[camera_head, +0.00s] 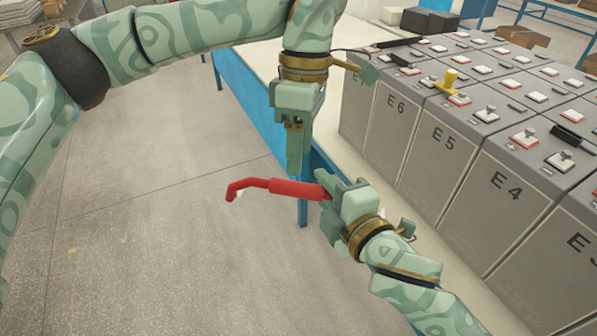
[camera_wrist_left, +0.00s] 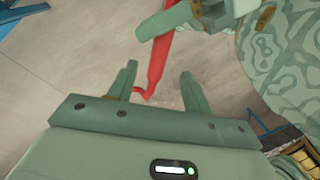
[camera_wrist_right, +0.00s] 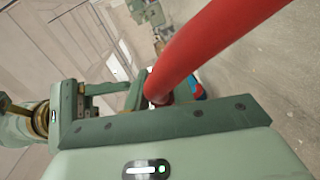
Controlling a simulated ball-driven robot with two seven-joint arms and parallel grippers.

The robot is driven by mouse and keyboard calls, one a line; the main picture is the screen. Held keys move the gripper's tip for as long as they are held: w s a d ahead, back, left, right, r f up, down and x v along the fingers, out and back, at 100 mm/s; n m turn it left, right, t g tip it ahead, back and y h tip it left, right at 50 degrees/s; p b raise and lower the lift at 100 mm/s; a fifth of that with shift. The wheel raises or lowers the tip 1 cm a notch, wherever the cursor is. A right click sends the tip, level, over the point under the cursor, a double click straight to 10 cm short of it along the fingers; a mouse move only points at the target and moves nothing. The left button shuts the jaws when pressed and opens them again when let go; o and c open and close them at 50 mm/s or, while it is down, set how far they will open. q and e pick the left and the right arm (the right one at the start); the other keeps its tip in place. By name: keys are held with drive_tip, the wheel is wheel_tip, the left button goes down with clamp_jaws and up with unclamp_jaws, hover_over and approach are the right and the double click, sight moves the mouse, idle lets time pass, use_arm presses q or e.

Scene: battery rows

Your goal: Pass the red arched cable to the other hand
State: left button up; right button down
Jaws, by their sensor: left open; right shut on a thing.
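The red arched cable (camera_head: 291,188) sticks out to the left from my right gripper (camera_head: 333,195), which is shut on its right end. Its thin bent end hangs free at the left. In the right wrist view the cable (camera_wrist_right: 205,45) looms large, rising from between the fingers. My left gripper (camera_head: 294,150) is open and empty, pointing down just above the cable. In the left wrist view the cable (camera_wrist_left: 160,62) lies beyond and between the open fingers of my left gripper (camera_wrist_left: 160,85); I cannot tell whether they touch it.
Rows of grey battery cells (camera_head: 440,150) with labelled fronts stand at the right. A yellow-handled thing (camera_head: 448,82) stands on top of them. A blue bench edge (camera_head: 245,100) runs behind the grippers. The grey floor (camera_head: 150,240) at the left is clear.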

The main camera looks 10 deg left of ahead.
sight(298, 183)
use_arm(q)
drive_tip(key=x, duration=0.7)
drive_tip(key=shift+f, duration=0.35)
clamp_jaws()
use_arm(e)
drive_tip(key=c, duration=1.1)
unclamp_jaws()
drive_tip(key=shift+d, duration=0.1)
